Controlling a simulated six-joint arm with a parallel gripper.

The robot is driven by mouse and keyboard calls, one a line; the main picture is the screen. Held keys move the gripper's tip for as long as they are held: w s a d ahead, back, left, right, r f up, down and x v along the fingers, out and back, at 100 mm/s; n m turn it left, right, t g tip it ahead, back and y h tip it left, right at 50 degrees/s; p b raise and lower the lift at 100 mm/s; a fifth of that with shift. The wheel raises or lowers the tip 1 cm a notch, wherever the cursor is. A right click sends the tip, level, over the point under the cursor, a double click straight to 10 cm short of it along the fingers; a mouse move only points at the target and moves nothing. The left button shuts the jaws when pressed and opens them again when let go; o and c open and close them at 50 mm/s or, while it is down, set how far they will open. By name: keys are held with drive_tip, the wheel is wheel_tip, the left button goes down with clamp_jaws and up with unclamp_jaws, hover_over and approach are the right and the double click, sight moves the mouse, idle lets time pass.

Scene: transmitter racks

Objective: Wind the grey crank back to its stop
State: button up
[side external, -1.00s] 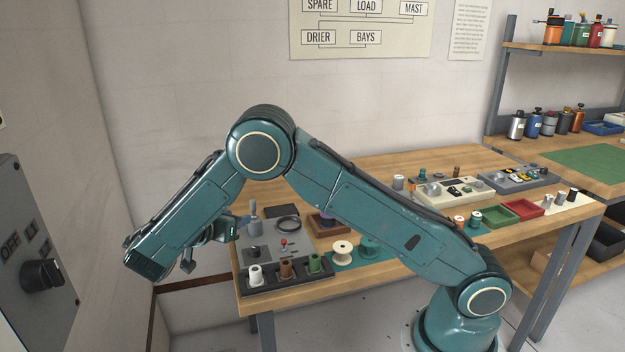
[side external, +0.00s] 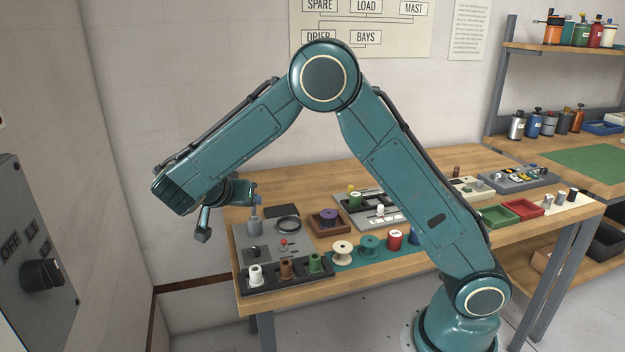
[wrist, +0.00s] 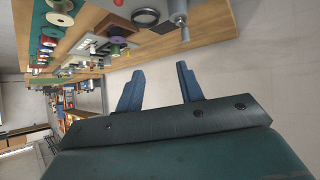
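A grey upright post with a thin top (side external: 254,222), which looks like the crank, stands on a grey panel (side external: 272,236) at the bench's left end. In the wrist view the grey post (wrist: 178,12) shows at the top, with a thinner pin at its end. Its exact turn cannot be told. My gripper (side external: 226,208) hangs just left of the post in the side view, near the bench's left edge. In the wrist view its two blue fingers (wrist: 158,76) are spread wide with nothing between them. The post lies beyond the fingertips, and no contact shows there.
A black tray with several spools (side external: 287,281) stands at the front left of the bench. A red-knobbed lever (side external: 284,242) and a black ring (side external: 287,224) are near the post. A wall panel with a black knob (side external: 42,276) is far left.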

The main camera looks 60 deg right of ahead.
drive_tip(key=s+a+r+n+t+y, duration=0.15)
drive_tip(key=s+r+n+y, duration=0.35)
drive_tip(key=s, duration=0.6)
drive_tip(key=s+a+r+n+t+y, duration=0.15)
drive_tip(key=s+r+n+y, duration=0.35)
drive_tip(key=s, duration=0.5)
drive_tip(key=w+d+f+m+t+y, duration=0.1)
drive_tip(key=w+d+m, duration=0.3)
drive_tip(key=w+m, duration=0.3)
drive_tip(key=w+d+f+m+y, duration=0.2)
drive_tip(key=w+d+m, duration=0.2)
drive_tip(key=w+m, duration=0.3)
drive_tip(key=w+d+f+m+t, duration=0.1)
drive_tip(key=w+d+f+m, duration=0.2)
drive_tip(key=d+m, duration=0.3)
drive_tip(key=w+d+f+m+t+y, duration=0.1)
drive_tip(key=w+d+f+m, duration=0.2)
drive_tip(key=d+m, duration=0.3)
drive_tip(key=shift+w+d+f, duration=0.15)
drive_tip(key=shift+d+f, duration=0.15)
drive_tip(key=shift+f, duration=0.05)
